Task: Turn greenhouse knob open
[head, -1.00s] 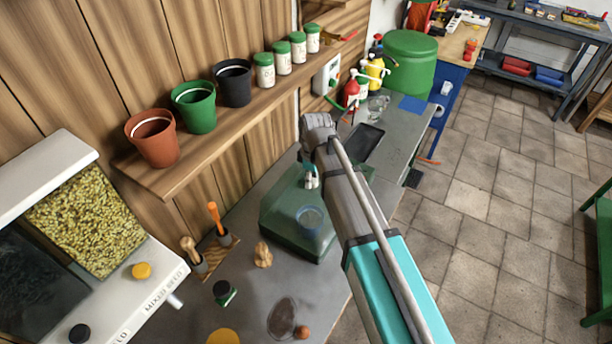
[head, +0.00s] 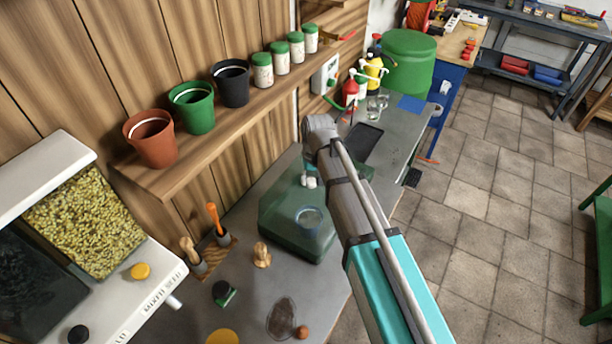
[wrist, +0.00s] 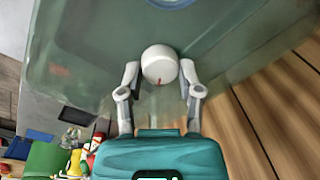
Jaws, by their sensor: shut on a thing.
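The greenhouse (head: 285,228) is a green translucent box on the grey bench in the head view; its wall also fills much of the wrist view (wrist: 90,40). The greenhouse knob (wrist: 160,65) is round and white with a small red mark near its lower edge. My gripper (wrist: 160,80) is shut on the knob, with one finger on its left side and one on its right. In the head view my arm hides most of the gripper and part of the greenhouse.
A shelf with a terracotta pot (head: 151,138), a green pot (head: 193,106) and a black pot (head: 232,82) runs along the wooden wall. A seed dispenser (head: 85,235) stands at left.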

